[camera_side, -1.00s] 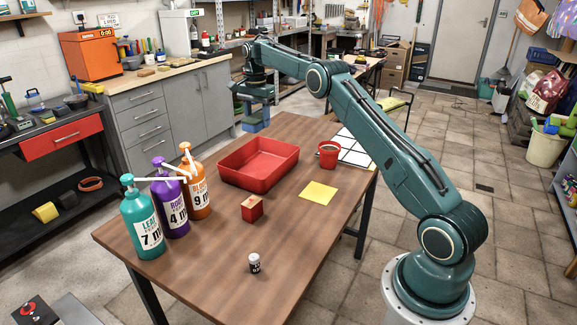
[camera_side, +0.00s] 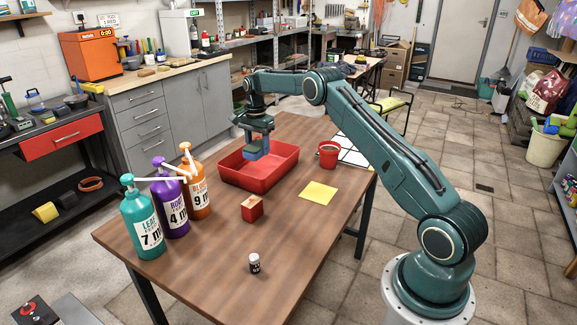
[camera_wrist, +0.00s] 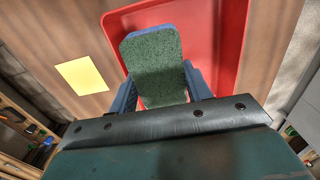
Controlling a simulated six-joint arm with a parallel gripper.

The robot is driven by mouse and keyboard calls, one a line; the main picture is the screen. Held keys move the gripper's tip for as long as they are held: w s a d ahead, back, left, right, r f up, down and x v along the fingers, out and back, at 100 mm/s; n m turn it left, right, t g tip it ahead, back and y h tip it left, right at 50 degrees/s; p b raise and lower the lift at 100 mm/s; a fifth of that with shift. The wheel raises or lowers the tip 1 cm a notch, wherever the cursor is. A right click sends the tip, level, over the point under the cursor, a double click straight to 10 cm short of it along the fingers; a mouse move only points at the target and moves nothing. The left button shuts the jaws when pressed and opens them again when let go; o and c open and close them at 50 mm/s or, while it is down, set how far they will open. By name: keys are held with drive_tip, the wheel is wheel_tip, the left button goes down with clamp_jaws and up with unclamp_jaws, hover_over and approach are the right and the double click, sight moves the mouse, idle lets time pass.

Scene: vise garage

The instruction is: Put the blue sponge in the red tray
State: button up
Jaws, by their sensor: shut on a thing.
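The blue sponge (camera_side: 256,154) is between the fingers of my gripper (camera_side: 254,140), which points down over the red tray (camera_side: 282,169). In the wrist view the sponge (camera_wrist: 153,58) shows a green scouring face and a thin blue edge, with a blue finger of my gripper (camera_wrist: 160,88) on each side. The tray (camera_wrist: 228,45) lies behind and below it in that view. The sponge's lower end is at or just below rim height in the side view; I cannot tell whether it touches the tray floor.
A red pot (camera_side: 328,155) stands right of the tray, with a yellow sheet (camera_side: 318,192) nearer. Teal (camera_side: 142,222), purple (camera_side: 171,204) and orange (camera_side: 197,190) pump bottles stand at the left.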

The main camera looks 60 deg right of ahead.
wheel_tip(320, 180, down, 6)
drive_tip(key=shift+f, duration=0.1)
drive_tip(key=shift+f, duration=2.1)
drive_tip(key=shift+f, duration=0.1)
drive_tip(key=o, duration=0.9)
drive_tip(key=shift+o, duration=0.2)
wheel_tip(320, 180, up, 12)
drive_tip(key=shift+r, duration=0.15)
